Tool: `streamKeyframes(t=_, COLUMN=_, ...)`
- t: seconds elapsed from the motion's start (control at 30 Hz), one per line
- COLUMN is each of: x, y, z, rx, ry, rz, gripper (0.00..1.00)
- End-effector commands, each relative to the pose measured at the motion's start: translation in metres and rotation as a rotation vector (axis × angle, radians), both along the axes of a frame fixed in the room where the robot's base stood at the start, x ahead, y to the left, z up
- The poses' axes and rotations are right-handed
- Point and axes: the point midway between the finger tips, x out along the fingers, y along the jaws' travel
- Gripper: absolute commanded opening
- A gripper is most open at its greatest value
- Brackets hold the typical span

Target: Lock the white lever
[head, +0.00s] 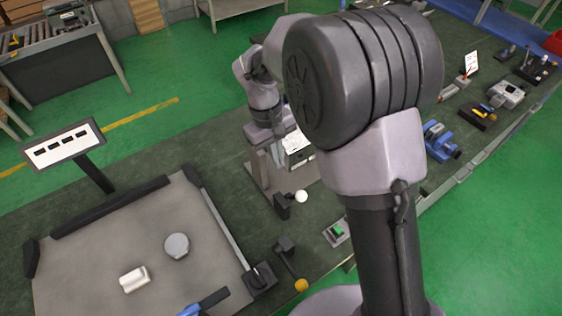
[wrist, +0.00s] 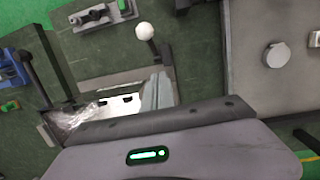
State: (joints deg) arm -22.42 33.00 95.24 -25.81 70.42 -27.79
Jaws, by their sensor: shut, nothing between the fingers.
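The white lever shows as a white ball knob (head: 301,196) by a small dark mount (head: 283,206) on the dark green bench. The white knob (wrist: 144,31) also shows in the wrist view, on a dark arm at the top centre. My gripper (head: 277,158) is shut and empty, pointing down behind and left of the knob in the head view. In the wrist view my gripper (wrist: 157,92) lies below the knob, apart from it. I cannot tell its exact height above the bench.
A yellow-knobbed lever (head: 301,285) and a green switch (head: 338,231) stand nearby. A blue device (head: 440,140) stands right. My arm hides part of the bench.

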Motion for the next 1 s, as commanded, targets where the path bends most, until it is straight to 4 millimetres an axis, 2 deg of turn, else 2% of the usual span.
streamKeyframes(t=0.03, x=-0.001, y=-0.002, z=-0.014, rx=-0.001, ry=0.002, rz=0.001, gripper=0.0)
streamKeyframes(t=0.1, x=-0.003, y=-0.004, z=-0.03, rx=-0.002, ry=0.002, rz=0.0, gripper=0.0)
streamKeyframes(t=0.3, x=-0.008, y=-0.012, z=-0.07, rx=-0.001, ry=0.001, rz=-0.001, gripper=0.0)
streamKeyframes(t=0.57, x=-0.027, y=-0.033, z=-0.082, rx=0.0, ry=-0.001, rz=-0.002, gripper=0.0)
streamKeyframes(t=1.0, x=-0.03, y=-0.035, z=-0.083, rx=0.002, ry=-0.005, rz=-0.001, gripper=0.0)
